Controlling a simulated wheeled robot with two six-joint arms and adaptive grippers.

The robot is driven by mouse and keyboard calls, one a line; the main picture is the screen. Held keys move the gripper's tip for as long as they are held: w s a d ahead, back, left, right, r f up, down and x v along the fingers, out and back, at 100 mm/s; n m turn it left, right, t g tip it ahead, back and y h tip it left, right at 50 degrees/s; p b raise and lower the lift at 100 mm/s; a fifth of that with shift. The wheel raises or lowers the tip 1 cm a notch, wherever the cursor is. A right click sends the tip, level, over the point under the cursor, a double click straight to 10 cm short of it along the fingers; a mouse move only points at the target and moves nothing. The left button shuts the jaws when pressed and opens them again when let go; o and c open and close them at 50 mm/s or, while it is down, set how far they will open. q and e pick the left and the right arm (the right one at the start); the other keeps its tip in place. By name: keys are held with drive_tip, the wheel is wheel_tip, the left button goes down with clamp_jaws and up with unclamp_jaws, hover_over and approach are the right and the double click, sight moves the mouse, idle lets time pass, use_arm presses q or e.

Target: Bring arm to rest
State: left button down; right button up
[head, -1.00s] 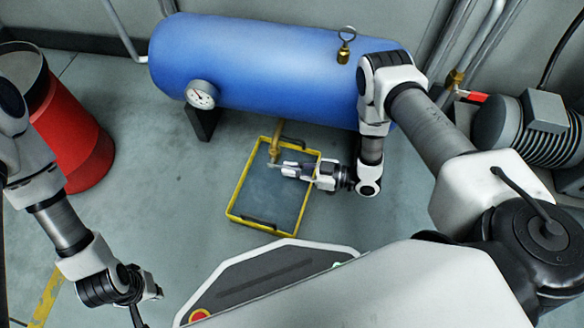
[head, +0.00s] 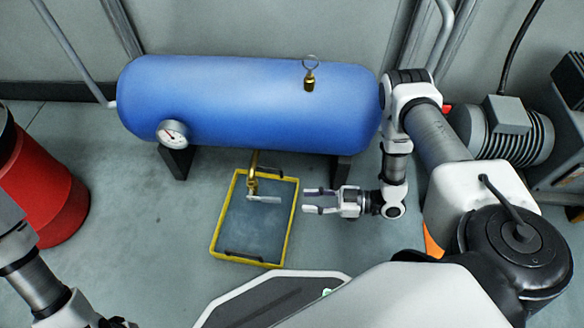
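My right arm reaches out from the right, and its gripper (head: 306,201) points left at the right edge of the yellow-rimmed tray. The two fingers are apart with nothing between them. The gripper is apart from the brass drain valve (head: 253,184), whose pale lever (head: 265,199) sticks out to the right above the tray. My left arm shows at the lower left, and its gripper is out of view or hidden at the bottom edge.
A blue tank (head: 245,105) with a pressure gauge (head: 173,134) and a brass ring-pull valve (head: 310,80) stands behind the yellow-rimmed tray (head: 284,250). A red bin (head: 45,195) stands at the left. A ribbed motor (head: 520,140) is at the right. Floor between bin and tray is clear.

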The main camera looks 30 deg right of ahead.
drive_tip(key=shift+s+d, duration=0.2)
idle(0.4)
drive_tip(key=w+a+r+h+p, duration=0.2)
drive_tip(key=w+a+r+p, duration=0.4)
drive_tip(key=a+r, duration=0.45)
drive_tip(key=s+d+m+g+h+p, duration=0.2)
drive_tip(key=s+d+m+g+h, duration=0.35)
drive_tip(key=s, duration=0.35)
drive_tip(key=s+d+m+g+h+p, duration=0.1)
drive_tip(key=s+d+m+g+h, duration=0.4)
drive_tip(key=s, duration=0.5)
wheel_tip(320, 180, up, 35)
drive_tip(key=m+t+h+p, duration=0.1)
drive_tip(key=p, duration=3.4)
drive_tip(key=shift+w+a+f, duration=0.2)
drive_tip(key=shift+w+a, duration=0.05)
drive_tip(key=shift+a, duration=0.05)
